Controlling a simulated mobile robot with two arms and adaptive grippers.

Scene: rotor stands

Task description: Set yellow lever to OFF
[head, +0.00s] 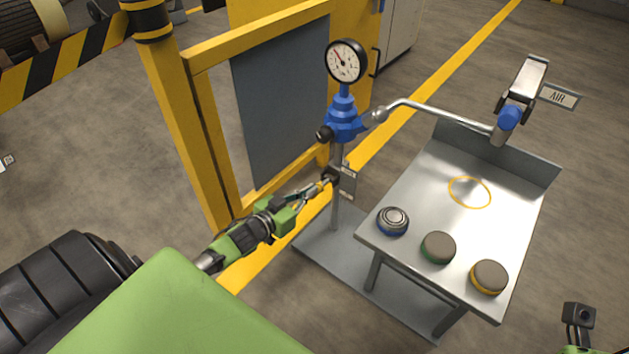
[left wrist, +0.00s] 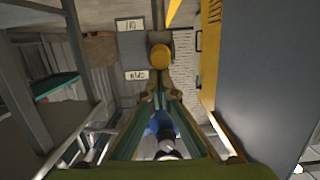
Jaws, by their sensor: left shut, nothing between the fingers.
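The yellow lever's round end (left wrist: 160,56) is in the upper middle of the left wrist view, beside two white label plates. The upper label (left wrist: 130,25) and lower label (left wrist: 136,75) are too small and turned to read surely. In the head view the label plates (head: 347,182) sit on the grey post below the blue valve; the lever is largely hidden there by the fingertips. My left gripper (head: 322,187) is shut and empty, its tips close to the lever; contact cannot be told. The fingertips also show in the left wrist view (left wrist: 159,92).
A blue valve (head: 342,124) with a gauge (head: 346,62) tops the post. A yellow-framed panel (head: 280,95) stands behind my left gripper. A metal table (head: 430,205) at the right bears several round discs. An AIR-labelled device (head: 522,98) stands behind it.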

